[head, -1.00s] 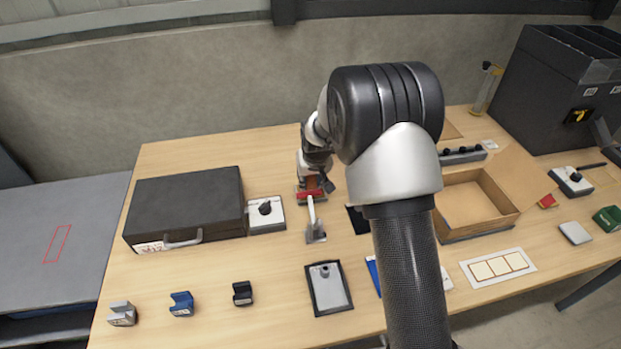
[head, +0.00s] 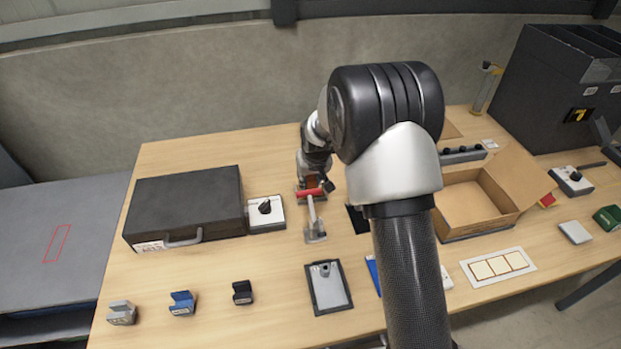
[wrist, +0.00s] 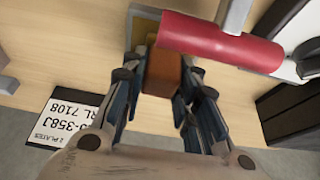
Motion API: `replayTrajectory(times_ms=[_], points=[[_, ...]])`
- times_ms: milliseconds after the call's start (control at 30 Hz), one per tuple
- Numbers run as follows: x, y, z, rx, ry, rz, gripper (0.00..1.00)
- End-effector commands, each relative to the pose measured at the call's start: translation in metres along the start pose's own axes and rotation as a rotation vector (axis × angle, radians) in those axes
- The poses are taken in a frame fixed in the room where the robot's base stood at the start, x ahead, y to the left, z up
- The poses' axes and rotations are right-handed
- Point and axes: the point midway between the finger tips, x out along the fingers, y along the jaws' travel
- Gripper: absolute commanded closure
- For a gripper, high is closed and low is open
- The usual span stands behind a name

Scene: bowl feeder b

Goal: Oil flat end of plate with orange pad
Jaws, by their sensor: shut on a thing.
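My gripper (wrist: 163,82) is shut on an orange-brown block, the orange pad (wrist: 161,74), seen between the fingertips in the wrist view. In the head view my gripper (head: 313,181) is small and partly hidden by my arm, at the back of a clamp fixture. The fixture's red handle (wrist: 220,42) lies right beside the pad in the wrist view; it also shows in the head view (head: 309,192). A pale-edged, yellowish flat piece (wrist: 146,22) lies beyond the pad, possibly the plate. I cannot tell whether the pad touches it.
A black case (head: 185,205) and a white box with a black knob (head: 265,212) stand left of the fixture. An open cardboard box (head: 470,203) is to the right. A clipboard-like tray (head: 328,288) lies in front. Small grey, blue and black blocks sit front left.

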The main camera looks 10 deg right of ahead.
Motion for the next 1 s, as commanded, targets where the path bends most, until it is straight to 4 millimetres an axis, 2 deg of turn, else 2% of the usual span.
replayTrajectory(times_ms=[233, 1000], points=[[-0.005, 0.000, -0.001, 0.000, -0.003, 0.000, 0.91], [-0.062, 0.000, -0.026, 0.000, 0.000, 0.000, 0.91]])
